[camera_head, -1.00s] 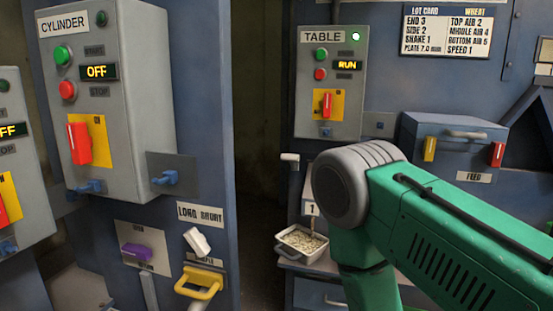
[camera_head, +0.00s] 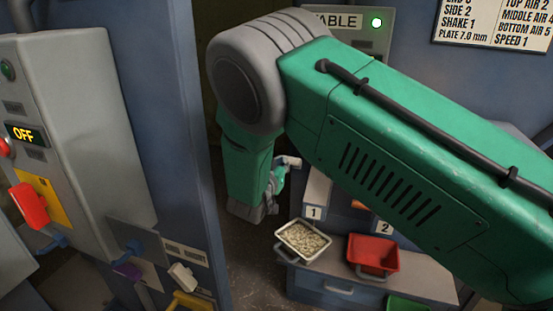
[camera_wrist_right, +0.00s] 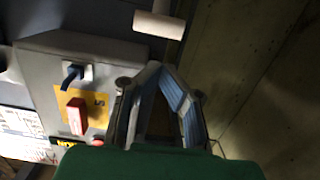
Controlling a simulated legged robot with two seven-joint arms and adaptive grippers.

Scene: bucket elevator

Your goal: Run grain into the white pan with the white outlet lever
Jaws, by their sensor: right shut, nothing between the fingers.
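The white pan (camera_head: 322,252) holds pale grain and stands on the ledge under the chute marked 1. A white lever handle (camera_head: 291,161) sticks out above that chute at the table machine's edge. In the right wrist view a white bar, apparently this lever (camera_wrist_right: 158,25), lies ahead of the fingertips with a gap. My right gripper (camera_head: 277,178) is just below and left of the lever in the head view, partly hidden by my arm. In the right wrist view my right gripper (camera_wrist_right: 160,68) is shut and empty, fingertips together. My left gripper is not in view.
A red pan (camera_head: 373,256) stands right of the white pan under chute 2, and a green pan (camera_head: 408,303) is lower. My right arm hides most of the table panel.

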